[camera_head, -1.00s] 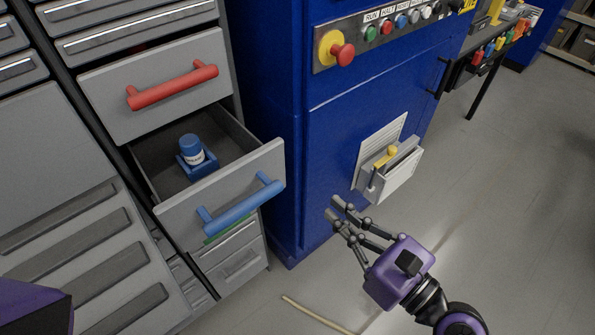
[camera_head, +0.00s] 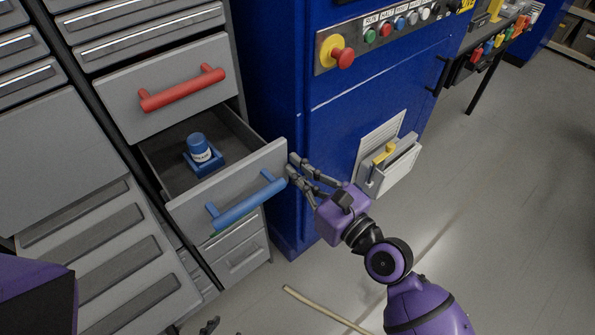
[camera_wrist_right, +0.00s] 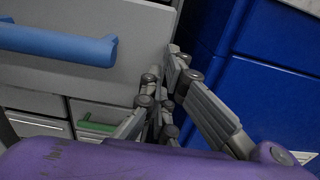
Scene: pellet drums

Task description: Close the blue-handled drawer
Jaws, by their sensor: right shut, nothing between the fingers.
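The blue-handled drawer (camera_head: 244,179) stands pulled open from the grey cabinet. Its blue handle (camera_head: 246,203) is on the front panel, and it also shows at the left of the wrist view (camera_wrist_right: 58,43). Inside the drawer a blue bottle with a white label (camera_head: 199,147) sits in a blue holder. My right gripper (camera_head: 293,168) is shut and empty, its fingertips at the right edge of the drawer front. I cannot tell whether they touch it. In the wrist view its fingers (camera_wrist_right: 174,58) lie beside that edge. Of my left gripper, only what seems a dark fingertip shows at the bottom edge.
Below is a green handle (camera_wrist_right: 97,127). A thin pale rod (camera_head: 325,311) lies on the floor.

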